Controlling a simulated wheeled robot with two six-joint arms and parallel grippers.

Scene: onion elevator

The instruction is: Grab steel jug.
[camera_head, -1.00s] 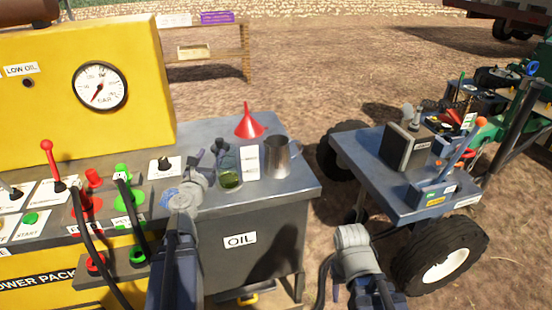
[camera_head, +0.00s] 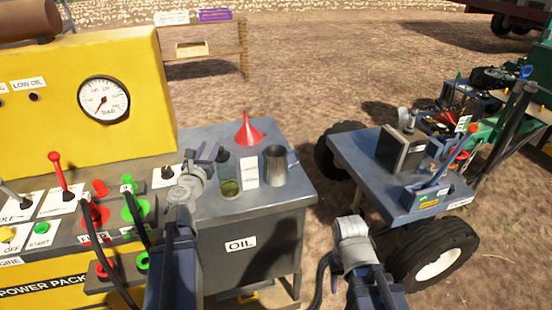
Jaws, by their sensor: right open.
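The steel jug (camera_head: 275,166) stands upright on the grey bench top, near its right end. My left gripper (camera_head: 208,153) is over the bench, left of the jug and apart from it. A glass jar with green liquid and a white card stand between them in the picture. The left jaws are small and dark, and I cannot tell their gap. My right gripper (camera_head: 352,230) is low in front, between the bench and the cart, with its wrist turned so that the jaws are mostly hidden. It is open and away from the jug.
A red funnel (camera_head: 245,131) stands behind the jug. The glass jar (camera_head: 230,185) and white card (camera_head: 250,171) are at its left. The yellow power pack (camera_head: 60,70) with levers is at left. A wheeled cart (camera_head: 370,172) carrying tools is at right, across a gap.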

